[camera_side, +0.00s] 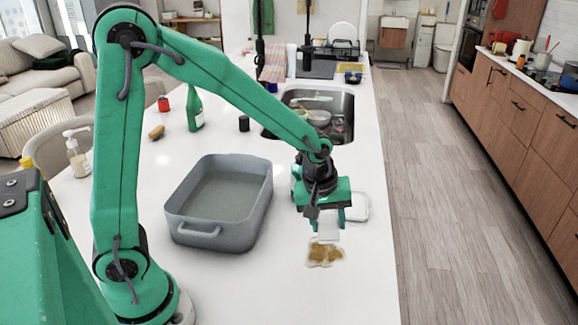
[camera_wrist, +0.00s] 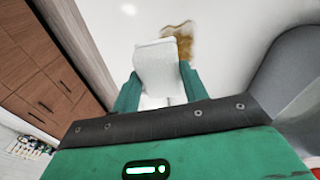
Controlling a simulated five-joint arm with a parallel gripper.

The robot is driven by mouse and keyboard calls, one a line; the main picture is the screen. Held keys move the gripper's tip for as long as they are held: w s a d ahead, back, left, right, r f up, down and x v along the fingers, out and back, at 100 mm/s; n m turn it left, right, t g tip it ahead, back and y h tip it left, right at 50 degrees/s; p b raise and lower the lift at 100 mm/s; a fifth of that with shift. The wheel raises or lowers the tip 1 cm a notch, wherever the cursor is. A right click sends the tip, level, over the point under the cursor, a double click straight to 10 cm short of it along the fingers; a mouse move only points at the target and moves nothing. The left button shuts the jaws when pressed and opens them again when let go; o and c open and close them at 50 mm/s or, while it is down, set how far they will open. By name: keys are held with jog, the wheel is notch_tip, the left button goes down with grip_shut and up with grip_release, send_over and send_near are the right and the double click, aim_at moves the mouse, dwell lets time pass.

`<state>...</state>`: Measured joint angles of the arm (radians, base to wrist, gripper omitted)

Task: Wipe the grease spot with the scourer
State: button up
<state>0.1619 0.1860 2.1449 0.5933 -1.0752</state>
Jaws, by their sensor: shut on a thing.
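The scourer (camera_side: 328,228) is a pale, whitish block held below my gripper (camera_side: 328,215). In the wrist view the scourer (camera_wrist: 157,66) sits between the two green fingers of my gripper (camera_wrist: 157,85), which is shut on it. The grease spot (camera_side: 324,253) is a brown-yellow smear on the white counter, just in front of the scourer in the side view. In the wrist view the grease spot (camera_wrist: 179,38) shows beyond the scourer, and the scourer hides part of it. I cannot tell whether the scourer touches the counter.
A grey roasting pan (camera_side: 219,205) stands left of my gripper. A small white dish (camera_side: 357,207) lies just behind it to the right. The sink (camera_side: 322,112) with dishes is further back. A green bottle (camera_side: 195,108) stands at the back left. The counter's right edge is close.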

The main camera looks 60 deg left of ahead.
aim_at(333, 232)
jog(key=shift+s+d+f, duration=0.2)
jog(key=shift+d+f, duration=0.2)
jog(key=shift+d, duration=0.4)
jog(key=shift+s+d+f, duration=0.2)
jog(key=shift+d+f, duration=0.15)
jog(key=shift+d, duration=0.45)
